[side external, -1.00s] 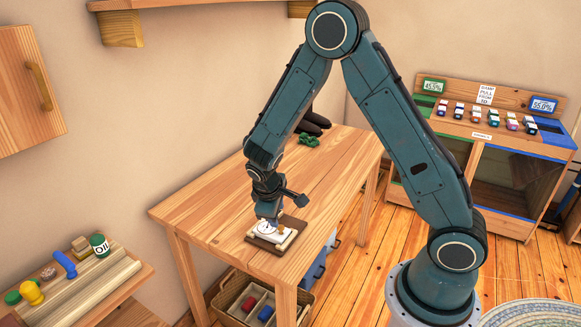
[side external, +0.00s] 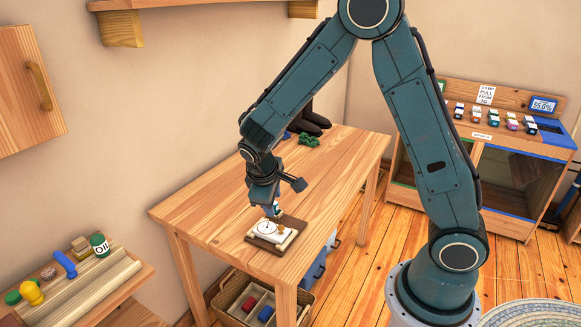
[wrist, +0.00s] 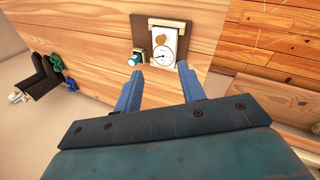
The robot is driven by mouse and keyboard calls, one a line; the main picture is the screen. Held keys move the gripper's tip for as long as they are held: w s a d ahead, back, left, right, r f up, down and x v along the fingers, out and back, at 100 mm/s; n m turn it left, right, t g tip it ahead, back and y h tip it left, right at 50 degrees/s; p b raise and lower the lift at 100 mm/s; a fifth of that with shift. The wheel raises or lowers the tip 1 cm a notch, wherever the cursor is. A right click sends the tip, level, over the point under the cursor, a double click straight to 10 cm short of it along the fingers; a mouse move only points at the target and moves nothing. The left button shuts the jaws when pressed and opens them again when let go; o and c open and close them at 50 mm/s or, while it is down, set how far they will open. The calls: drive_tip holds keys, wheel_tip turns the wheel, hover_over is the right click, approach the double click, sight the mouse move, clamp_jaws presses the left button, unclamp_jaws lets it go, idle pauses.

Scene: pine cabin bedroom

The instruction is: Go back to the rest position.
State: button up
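My gripper (side external: 268,205) is above the wooden table (side external: 330,165), over the far side of a dark board (side external: 258,244). In the wrist view my gripper (wrist: 160,68) has its two blue fingers spread apart with nothing between them. The board, also in the wrist view (wrist: 200,45), carries a cream panel (wrist: 157,34) with a round white dial (wrist: 161,56) and an orange-brown disc. A small teal-and-white piece (wrist: 136,57) sits beside the panel, near the left fingertip. In the side view the dial (side external: 267,228) is uncovered and the small piece is partly hidden by my fingers.
A low shelf (side external: 120,278) with a can stands at left. The air above the table is mostly clear.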

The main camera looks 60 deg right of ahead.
drive_tip(key=s+a+r+m+t+y, duration=0.25)
drive_tip(key=s+r, duration=0.55)
drive_tip(key=r, duration=0.4)
drive_tip(key=s+a+r+t+y, duration=0.1)
drive_tip(key=s+r, duration=0.2)
drive_tip(key=s, duration=0.3)
drive_tip(key=s+a+r+t+y, duration=0.1)
drive_tip(key=s+a+r, duration=0.1)
drive_tip(key=s, duration=0.5)
drive_tip(key=shift+s+r, duration=0.15)
drive_tip(key=shift+r, duration=0.75)
